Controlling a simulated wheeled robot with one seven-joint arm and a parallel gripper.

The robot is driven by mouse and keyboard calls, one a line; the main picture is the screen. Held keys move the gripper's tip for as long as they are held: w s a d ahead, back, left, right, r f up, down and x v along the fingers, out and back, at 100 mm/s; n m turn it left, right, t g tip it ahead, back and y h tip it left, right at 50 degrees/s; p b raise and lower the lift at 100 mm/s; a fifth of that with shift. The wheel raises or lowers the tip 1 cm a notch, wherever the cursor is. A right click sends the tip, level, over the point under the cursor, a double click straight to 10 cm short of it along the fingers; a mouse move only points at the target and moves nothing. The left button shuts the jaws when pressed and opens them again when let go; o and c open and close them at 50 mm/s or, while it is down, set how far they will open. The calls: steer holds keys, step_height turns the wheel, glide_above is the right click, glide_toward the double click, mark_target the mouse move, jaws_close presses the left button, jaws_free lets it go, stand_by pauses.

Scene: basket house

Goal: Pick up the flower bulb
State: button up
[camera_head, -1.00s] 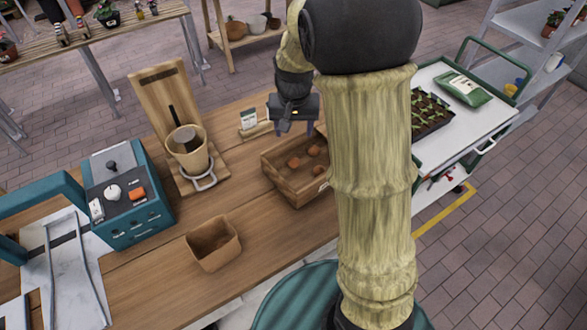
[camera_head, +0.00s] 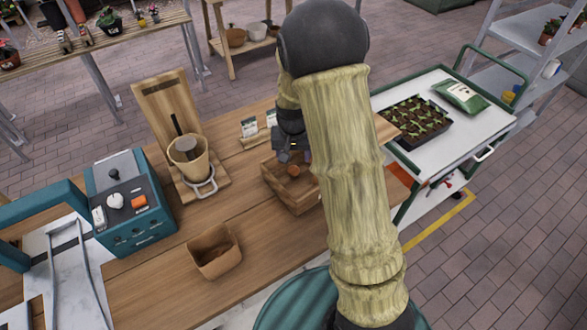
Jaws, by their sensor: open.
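A reddish-brown flower bulb (camera_head: 294,170) lies in the shallow wooden crate (camera_head: 290,197) on the table. In the earlier frame several bulbs showed there; my arm now hides most of the crate's inside. My gripper (camera_head: 292,160) points down over the crate's back part, close to the visible bulb. The jaws are small and partly hidden in this view, but they are open. I cannot tell whether they touch a bulb.
A square brown pot (camera_head: 214,252) stands at the table's front. A wooden stand with a beige pot (camera_head: 187,160) and a teal machine (camera_head: 128,205) are to the left. Seed packets (camera_head: 250,127) stand behind the crate. A white cart (camera_head: 470,130) with seedlings is at right.

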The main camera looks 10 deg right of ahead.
mark_target(293, 166)
steer(key=shift+w+d+f, duration=0.1)
steer(key=shift+w+f, duration=0.05)
steer(key=shift+f, duration=0.7)
steer(key=shift+w+f, duration=0.1)
steer(key=shift+f, duration=0.75)
steer(key=shift+p, duration=0.3)
steer(key=f, duration=0.1)
steer(key=w+f+p, duration=0.1)
steer(key=f+p, duration=0.1)
steer(key=shift+w+d+f, duration=0.25)
steer(key=shift+w+f, duration=0.1)
steer(key=shift+f, duration=0.05)
steer(key=shift+w+f, duration=0.15)
steer(key=shift+f, duration=0.45)
steer(key=c, duration=1.1)
